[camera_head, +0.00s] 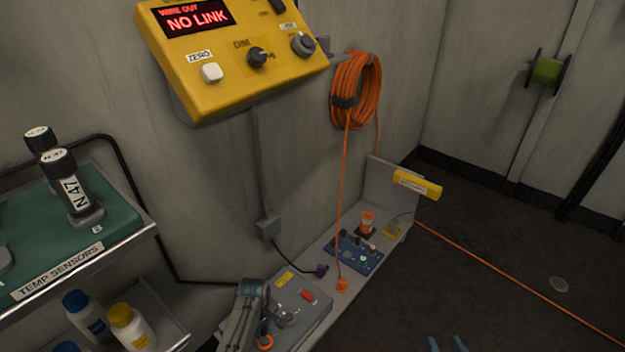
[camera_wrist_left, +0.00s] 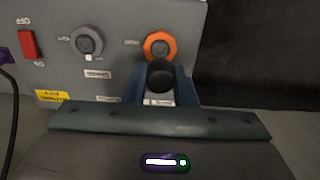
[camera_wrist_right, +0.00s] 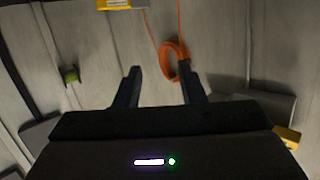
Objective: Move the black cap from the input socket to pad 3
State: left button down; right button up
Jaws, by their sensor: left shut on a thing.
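The black cap (camera_wrist_left: 160,76) sits between the two fingers of my left gripper (camera_wrist_left: 160,88) in the left wrist view. The gripper is shut on it, just in front of an orange-ringed socket (camera_wrist_left: 158,38) on the grey box; I cannot tell whether the cap is clear of it. In the head view my left gripper (camera_head: 267,322) is over the grey box (camera_head: 310,318) at the bottom. A blue board (camera_head: 347,260) with several small parts lies behind the box; no pad 3 marking is legible. My right gripper (camera_wrist_right: 160,88) is open and empty; its fingertips show at the head view's bottom edge (camera_head: 446,343).
The grey box has a red switch (camera_wrist_left: 28,44) and a second, grey socket (camera_wrist_left: 87,41). An orange cable (camera_head: 341,220) hangs from a coil (camera_head: 349,90) down to the bench. A yellow panel (camera_head: 230,50) reads "NO LINK". A sensor shelf (camera_head: 105,255) stands left.

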jog(key=shift+s+a+f+g+p, duration=0.15)
jog(key=shift+s+f+g+p, duration=0.05)
jog(key=shift+s+f+g, duration=0.75)
jog(key=shift+s+a+f+g+p, duration=0.2)
jog(key=shift+s+f+g, duration=0.4)
jog(key=shift+f, duration=0.55)
